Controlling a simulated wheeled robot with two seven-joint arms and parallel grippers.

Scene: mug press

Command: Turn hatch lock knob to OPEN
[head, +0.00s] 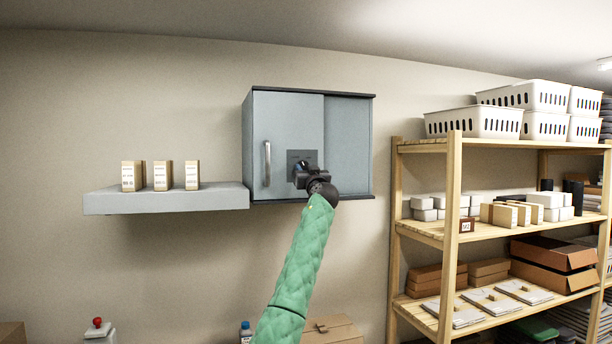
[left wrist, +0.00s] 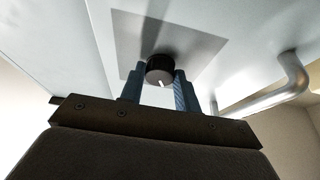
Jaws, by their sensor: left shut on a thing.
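A grey wall cabinet (head: 348,140) has a hatch door (head: 285,120) with a vertical bar handle (head: 267,163); the handle also shows in the left wrist view (left wrist: 292,78). On the door is a darker square plate (head: 292,155) with a round black knob (left wrist: 160,66). The knob bears a short white mark on its side facing the wrist camera. My left gripper (left wrist: 160,80) has its two fingers on either side of the knob and is shut on it. In the head view the gripper (head: 306,172) hides the knob, and any lettering is unreadable. The door looks closed.
A grey wall shelf (head: 165,203) with three small boxes (head: 161,175) is left of the cabinet. A wooden rack (head: 453,235) with white baskets (head: 475,121) and cartons stands at the right. The wall between cabinet and rack is bare.

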